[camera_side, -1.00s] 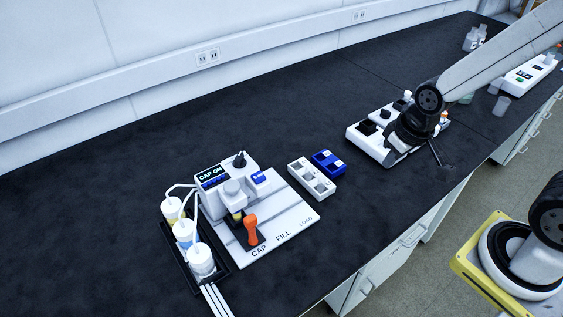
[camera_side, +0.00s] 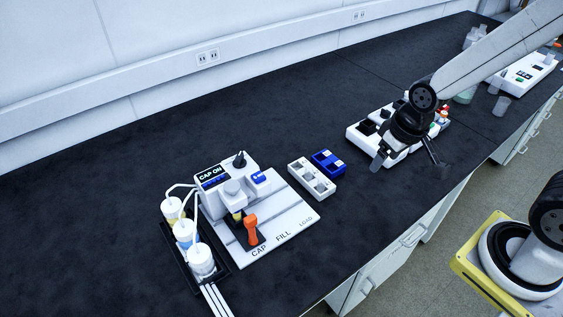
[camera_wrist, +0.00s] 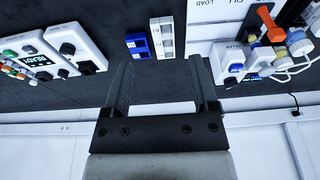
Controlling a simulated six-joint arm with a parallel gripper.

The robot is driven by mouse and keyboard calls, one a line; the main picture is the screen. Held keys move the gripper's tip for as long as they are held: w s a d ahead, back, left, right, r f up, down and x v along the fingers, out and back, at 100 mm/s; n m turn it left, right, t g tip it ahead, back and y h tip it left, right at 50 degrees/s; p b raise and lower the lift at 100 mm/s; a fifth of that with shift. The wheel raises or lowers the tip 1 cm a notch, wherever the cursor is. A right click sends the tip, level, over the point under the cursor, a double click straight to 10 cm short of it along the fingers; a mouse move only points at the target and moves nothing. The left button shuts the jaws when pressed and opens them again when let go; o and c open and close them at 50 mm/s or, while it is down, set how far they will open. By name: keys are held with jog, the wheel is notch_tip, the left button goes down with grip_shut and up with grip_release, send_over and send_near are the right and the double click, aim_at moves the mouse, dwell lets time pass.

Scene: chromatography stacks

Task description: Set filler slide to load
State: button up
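The filler station is a white unit with a flat white plate (camera_side: 297,214) marked CAP, FILL and LOAD. Its small screen (camera_side: 211,178) reads CAP ON. The filler slide's orange handle (camera_side: 251,228) stands upright on a dark block at the CAP end of the plate. In the wrist view the orange handle (camera_wrist: 271,24) shows at the upper right. My gripper (camera_side: 408,167) is open and empty, well to the right of the filler, in front of another white device. In the wrist view its two fingers (camera_wrist: 163,84) are spread with nothing between them.
A white rack (camera_side: 312,180) and a blue rack (camera_side: 329,162) lie between the filler and my gripper. Bottles with white caps (camera_side: 200,262) stand in a black tray left of the filler. A white device (camera_side: 362,136) sits behind my gripper. The bench front is clear.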

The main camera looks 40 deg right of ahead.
jog(key=w+a+f+g, duration=0.1)
jog(key=w+a+f, duration=0.1)
jog(key=w+a, duration=0.85)
jog(key=g, duration=0.2)
send_over(250, 217)
notch_tip(250, 217, down, 6)
jog(key=shift+a+r, duration=0.1)
jog(key=shift+r, duration=0.05)
jog(key=shift+f, duration=3.9)
grip_shut()
